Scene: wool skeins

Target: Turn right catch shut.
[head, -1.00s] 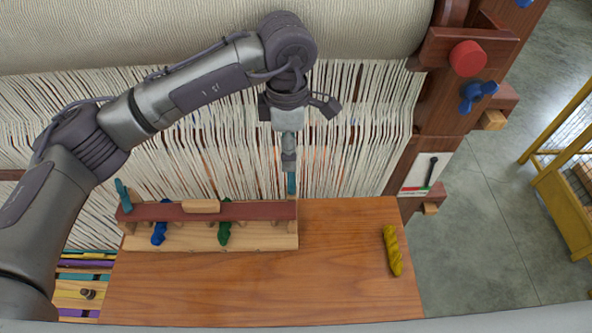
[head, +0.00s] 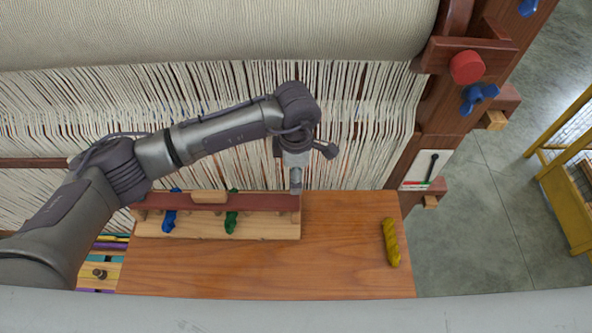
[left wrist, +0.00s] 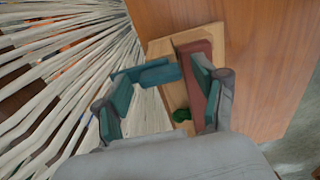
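The rack on the table has a pale wooden base (head: 265,232) and a dark red bar (head: 262,202) with a wooden handle. A blue skein (head: 169,222) and a green skein (head: 231,222) lie under the bar; the green one shows in the left wrist view (left wrist: 181,115). My left gripper (head: 296,190) is over the bar's right end. In the left wrist view its fingers (left wrist: 158,92) are apart, with a teal piece, apparently the right catch (left wrist: 160,73), between them, beside the bar. Contact cannot be told. The left catch is hidden by my arm. My right gripper is not in view.
The loom's white warp threads (head: 365,130) rise just behind the rack. A yellow skein (head: 391,242) lies at the table's right side. The table (head: 340,250) between it and the rack is clear. A yellow frame (head: 560,205) stands at the far right.

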